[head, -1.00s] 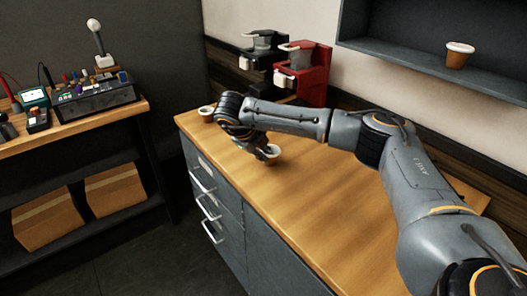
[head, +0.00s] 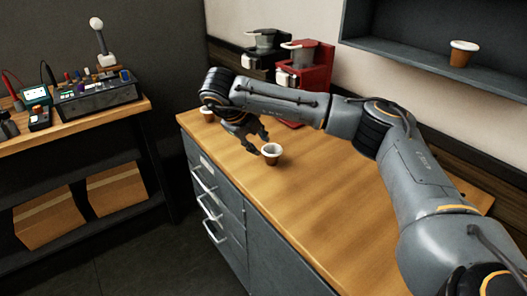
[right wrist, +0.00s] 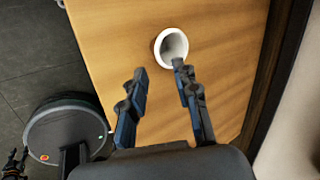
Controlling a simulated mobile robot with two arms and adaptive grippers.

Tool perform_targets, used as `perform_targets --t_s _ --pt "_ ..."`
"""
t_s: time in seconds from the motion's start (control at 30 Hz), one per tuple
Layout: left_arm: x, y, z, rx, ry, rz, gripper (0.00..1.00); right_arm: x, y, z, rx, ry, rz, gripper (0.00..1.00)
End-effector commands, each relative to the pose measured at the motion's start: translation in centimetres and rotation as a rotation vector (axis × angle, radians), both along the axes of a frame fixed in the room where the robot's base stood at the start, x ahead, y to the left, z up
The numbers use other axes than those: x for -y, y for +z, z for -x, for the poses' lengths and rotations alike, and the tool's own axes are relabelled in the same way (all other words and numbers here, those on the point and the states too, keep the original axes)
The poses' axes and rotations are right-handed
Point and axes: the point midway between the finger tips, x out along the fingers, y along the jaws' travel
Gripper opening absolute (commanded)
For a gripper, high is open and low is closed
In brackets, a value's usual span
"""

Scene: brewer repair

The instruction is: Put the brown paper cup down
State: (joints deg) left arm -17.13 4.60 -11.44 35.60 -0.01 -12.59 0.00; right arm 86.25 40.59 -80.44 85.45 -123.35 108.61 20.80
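The brown paper cup (head: 272,156) stands upright on the wooden counter (head: 330,200), with its white rim up. My right gripper (head: 259,145) is open just behind and to the left of it. In the right wrist view the cup (right wrist: 171,46) lies just beyond the open fingertips (right wrist: 160,72), nearer the right finger. The cup is not between the fingers; whether that finger touches it I cannot tell. A small dark shape at the lower left edge of the right wrist view may be my left gripper (right wrist: 14,162); its fingers are unclear.
Another cup (head: 207,114) stands at the counter's far left end, partly behind my right arm. A black brewer (head: 262,45) and a red brewer (head: 318,62) stand at the wall. A third cup (head: 462,53) sits on the shelf (head: 430,68). The counter's front right is clear.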

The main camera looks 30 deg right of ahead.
Motion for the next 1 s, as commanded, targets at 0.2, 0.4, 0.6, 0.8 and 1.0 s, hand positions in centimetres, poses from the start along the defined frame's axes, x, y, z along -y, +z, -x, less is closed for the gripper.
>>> perform_targets --t_s 0.2,0.4,0.6,0.8,1.0 --pt "0.0 -0.5 0.1 -0.001 -0.001 0.0 0.4 -2.0 3.4 0.6 0.002 0.002 -0.001 0.31" --pt "0.0 -0.6 0.1 -0.002 -0.001 -0.001 0.4 -2.6 4.6 0.9 0.0 -0.001 0.0 0.31" --pt "0.0 -0.6 0.1 -0.002 -0.001 -0.001 0.4 -2.7 4.7 0.9 0.0 -0.001 0.0 0.31" --pt "0.0 -0.6 0.2 -0.003 -0.001 -0.001 0.4 -2.7 4.6 0.9 -0.001 -0.001 0.0 0.31" --pt "0.1 -0.6 0.2 -0.003 -0.001 0.0 0.4 -2.7 4.6 0.9 0.0 0.0 0.0 0.31"
